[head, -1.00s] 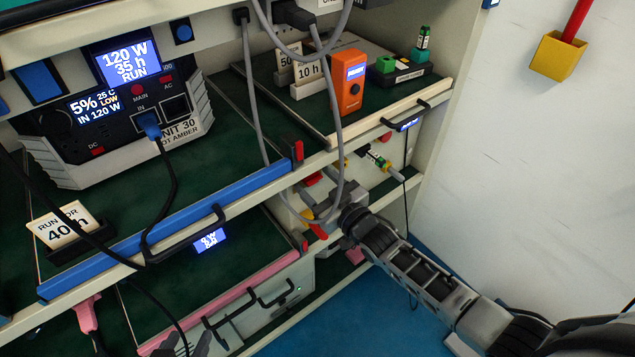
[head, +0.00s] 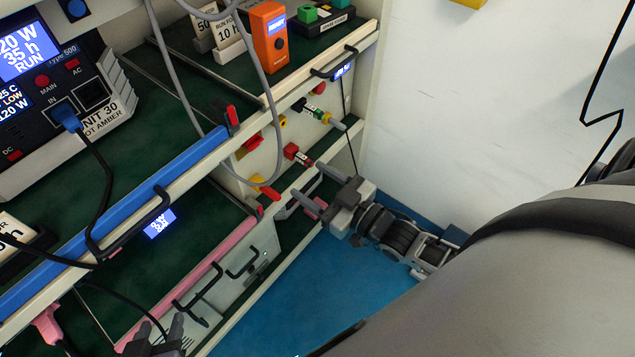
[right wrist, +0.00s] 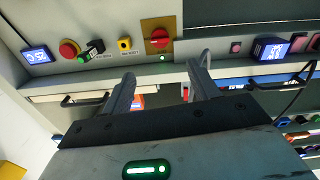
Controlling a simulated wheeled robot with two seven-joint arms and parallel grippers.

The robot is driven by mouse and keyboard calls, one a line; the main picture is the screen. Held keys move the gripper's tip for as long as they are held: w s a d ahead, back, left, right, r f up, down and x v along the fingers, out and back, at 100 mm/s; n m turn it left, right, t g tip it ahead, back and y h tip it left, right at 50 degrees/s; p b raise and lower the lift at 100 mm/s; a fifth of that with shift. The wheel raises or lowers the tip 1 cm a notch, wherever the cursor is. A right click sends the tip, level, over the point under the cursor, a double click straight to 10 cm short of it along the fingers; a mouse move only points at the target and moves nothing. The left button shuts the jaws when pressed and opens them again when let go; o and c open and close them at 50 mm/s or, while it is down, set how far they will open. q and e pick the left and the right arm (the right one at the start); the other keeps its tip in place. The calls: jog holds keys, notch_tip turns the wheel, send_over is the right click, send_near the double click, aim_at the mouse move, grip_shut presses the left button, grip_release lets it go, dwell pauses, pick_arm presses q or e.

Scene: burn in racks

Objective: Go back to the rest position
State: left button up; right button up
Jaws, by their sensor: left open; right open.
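My right gripper (head: 303,181) is open and empty in the head view, out in front of the rack's side panel, with its fingers pointing left toward the rack. In the right wrist view its two fingers (right wrist: 166,70) stand apart with nothing between them. Beyond them is a red rotary switch on a yellow plate (right wrist: 158,36), with a lit green lamp below it. My left gripper (head: 160,334) is partly seen at the bottom edge of the head view, open, in front of the lower shelf; much of it is cut off.
The rack's shelves fill the left, with a blue-edged tray (head: 190,150) and a pink-edged tray (head: 205,272) with black handles. Grey cables hang in front. An orange meter (head: 269,38) stands on the upper shelf. Blue floor (head: 290,290) is clear below my right arm.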

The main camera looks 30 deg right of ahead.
jog(key=shift+s+d, duration=0.1)
jog(key=shift+s, duration=0.1)
dwell(0.4)
jog(key=s+a+f+m+g+h, duration=0.2)
jog(key=s+a+g, duration=0.4)
jog(key=s, duration=0.3)
jog(key=shift+s+a+f+m+h, duration=0.15)
jog(key=shift+a+f+m+h, duration=0.25)
jog(key=shift+a+f+h, duration=0.15)
